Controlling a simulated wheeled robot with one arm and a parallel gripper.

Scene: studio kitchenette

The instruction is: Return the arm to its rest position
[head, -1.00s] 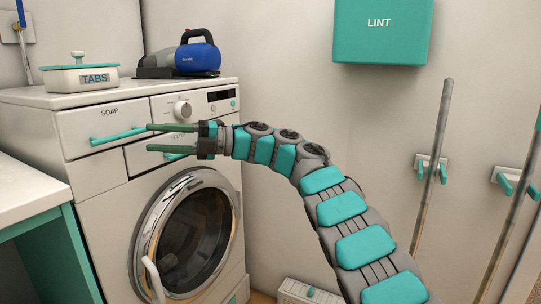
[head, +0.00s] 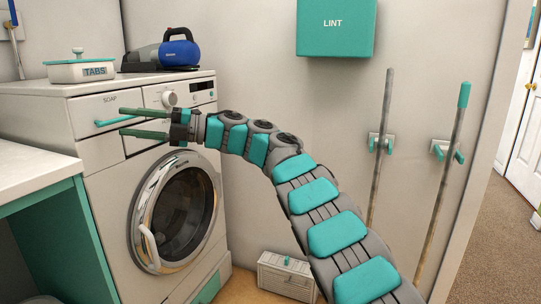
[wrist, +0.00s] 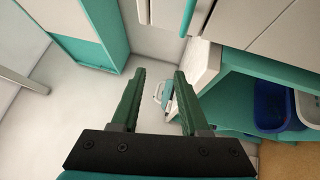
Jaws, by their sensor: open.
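My arm reaches up from the lower right in the head view and bends left toward the washing machine (head: 110,190). My gripper (head: 120,122) is open, its two green fingers level and pointing left in front of the machine's top panel. In that view the fingers overlap the area near the soap drawer (head: 95,103) and its teal handle; I cannot tell whether they touch. The wrist view shows the gripper (wrist: 160,78) with its fingers apart and nothing held between them.
A TABS box (head: 82,70) and a blue vacuum (head: 180,54) stand on the machine. A white counter (head: 35,170) is at left. A teal LINT box (head: 335,28) hangs on the wall. Poles (head: 381,150) stand at right. A small white box (head: 287,275) sits on the floor.

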